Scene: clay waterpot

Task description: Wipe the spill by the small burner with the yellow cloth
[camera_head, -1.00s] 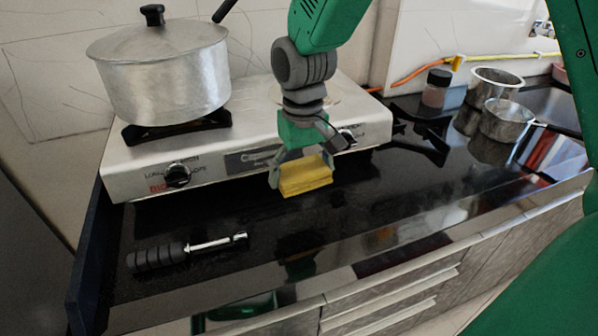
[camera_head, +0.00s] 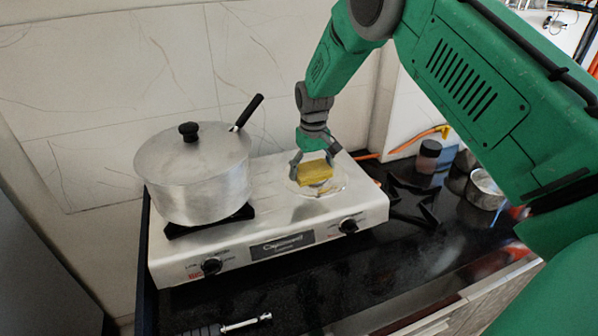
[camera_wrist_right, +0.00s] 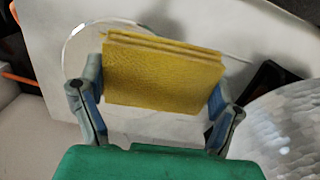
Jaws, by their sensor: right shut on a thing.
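My right gripper (camera_head: 315,171) is shut on the folded yellow cloth (camera_head: 314,173) and holds it over the right burner area of the white two-burner stove (camera_head: 220,256). In the right wrist view the cloth (camera_wrist_right: 163,72) spans between both fingers, with the pale stove top (camera_wrist_right: 150,124) behind it. A faint brownish mark, perhaps the spill (camera_head: 325,190), shows beside the cloth inside the round burner ring. I cannot tell whether the cloth touches the surface. My left gripper is not in view.
A lidded metal pot (camera_head: 195,180) stands on the left burner, close to the cloth. A black pan support (camera_head: 411,200) lies on the dark counter right of the stove. A jar (camera_head: 428,157) and a metal pan (camera_head: 484,189) are farther right.

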